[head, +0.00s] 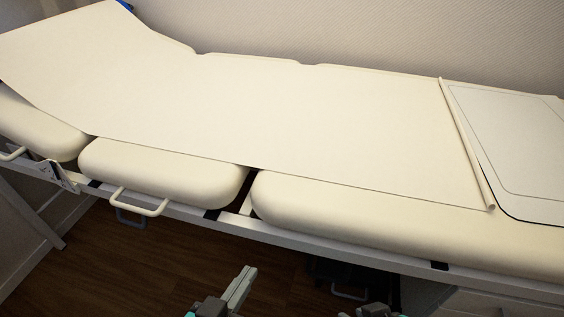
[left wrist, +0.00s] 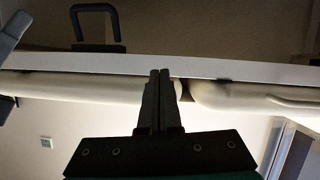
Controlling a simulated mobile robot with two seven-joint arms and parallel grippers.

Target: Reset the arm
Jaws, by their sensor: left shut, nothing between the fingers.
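My left gripper (head: 247,274) shows at the bottom of the head view, low in front of the long padded bed (head: 180,172). Its two fingers are together with nothing between them. In the left wrist view the closed fingertips (left wrist: 160,76) point at the bed's side, which appears upside down; the white side rail (left wrist: 215,66) lies beyond them. No contact with the bed is clear. A small grey part at the bottom edge of the head view, right of centre, may belong to my right gripper; its fingers cannot be made out.
A cream paper sheet (head: 300,120) covers most of the bed, with a flat pale pad (head: 515,140) at the right end. A white handle (head: 138,204) juts from the near side. The wooden floor (head: 95,262) in front is clear at left. Dark items sit under the bed.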

